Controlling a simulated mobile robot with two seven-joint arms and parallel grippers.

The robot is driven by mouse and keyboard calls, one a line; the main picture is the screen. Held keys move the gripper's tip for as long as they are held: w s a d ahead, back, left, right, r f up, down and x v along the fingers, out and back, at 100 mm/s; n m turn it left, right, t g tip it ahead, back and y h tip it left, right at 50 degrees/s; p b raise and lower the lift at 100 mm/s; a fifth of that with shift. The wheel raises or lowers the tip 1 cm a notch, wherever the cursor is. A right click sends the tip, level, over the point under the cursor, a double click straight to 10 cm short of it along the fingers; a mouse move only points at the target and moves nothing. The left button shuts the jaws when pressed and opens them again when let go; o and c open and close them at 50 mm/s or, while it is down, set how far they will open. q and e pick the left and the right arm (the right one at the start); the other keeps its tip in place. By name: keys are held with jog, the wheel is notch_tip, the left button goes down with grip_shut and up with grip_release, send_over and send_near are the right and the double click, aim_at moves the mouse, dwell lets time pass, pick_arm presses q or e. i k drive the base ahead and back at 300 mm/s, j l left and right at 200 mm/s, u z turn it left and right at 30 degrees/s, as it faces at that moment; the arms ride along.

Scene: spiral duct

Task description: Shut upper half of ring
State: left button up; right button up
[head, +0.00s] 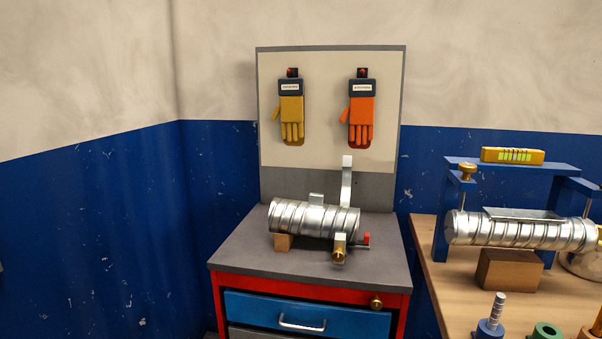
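A ring clamp sits around the right end of a silver spiral duct (300,217) on a grey-topped cabinet (240,255). Its upper half (347,185) stands open, swung up nearly vertical above the duct, with a pale block at its tip. The lower part of the ring (340,243) is at the duct's front right, with a brass knob (339,256) and a small red-tipped handle (366,239) beside it. Neither of my grippers is in view.
A wooden block (283,242) supports the duct's left end. A backboard with a yellow glove (291,118) and an orange glove (361,122) stands behind. At right, a wooden bench (440,295) holds a blue frame (440,215) and a second duct (520,232). The cabinet top's front is clear.

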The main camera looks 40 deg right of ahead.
aim_at(347, 160)
jog(key=z, duration=1.55)
